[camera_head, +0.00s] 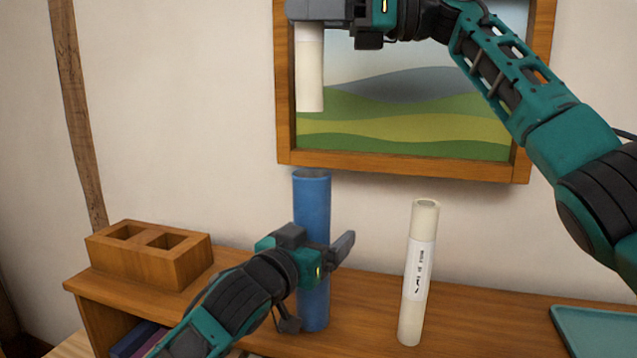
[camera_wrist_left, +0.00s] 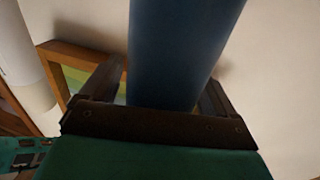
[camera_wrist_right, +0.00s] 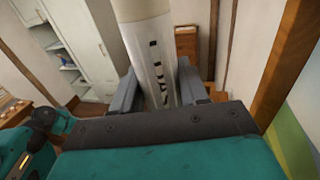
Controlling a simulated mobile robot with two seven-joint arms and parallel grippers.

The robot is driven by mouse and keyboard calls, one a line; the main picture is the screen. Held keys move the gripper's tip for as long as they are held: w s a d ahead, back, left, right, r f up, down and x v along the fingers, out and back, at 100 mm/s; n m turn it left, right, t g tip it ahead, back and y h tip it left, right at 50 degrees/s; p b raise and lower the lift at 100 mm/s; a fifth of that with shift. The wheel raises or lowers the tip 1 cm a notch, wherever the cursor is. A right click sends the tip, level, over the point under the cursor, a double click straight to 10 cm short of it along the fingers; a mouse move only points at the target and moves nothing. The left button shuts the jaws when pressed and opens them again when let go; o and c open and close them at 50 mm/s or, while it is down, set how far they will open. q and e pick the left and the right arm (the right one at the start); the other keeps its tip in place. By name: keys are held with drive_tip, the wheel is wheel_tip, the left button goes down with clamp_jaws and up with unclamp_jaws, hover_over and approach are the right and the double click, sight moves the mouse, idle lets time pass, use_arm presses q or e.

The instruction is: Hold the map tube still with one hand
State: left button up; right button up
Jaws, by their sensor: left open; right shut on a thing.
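The blue map tube (camera_head: 312,205) stands upright on the wooden shelf top with its open end up. My left gripper (camera_head: 322,256) is open with its fingers on either side of the tube. In the left wrist view the tube (camera_wrist_left: 180,50) stands between the spread fingers (camera_wrist_left: 160,95). My right gripper (camera_head: 312,14) is shut on a cream rolled map (camera_head: 310,75), which hangs upright above the tube's mouth, its lower end clear of it. The roll with its printed label (camera_wrist_right: 155,60) also shows in the right wrist view.
A second cream roll (camera_head: 417,275) with a label stands upright to the tube's right. A wooden block with two square holes (camera_head: 150,258) sits at left. A teal tray (camera_head: 600,332) lies at right. A framed landscape (camera_head: 420,110) hangs on the wall behind.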

use_arm(q)
drive_tip(key=c, duration=1.1)
drive_tip(key=shift+c, duration=0.2)
idle(0.4)
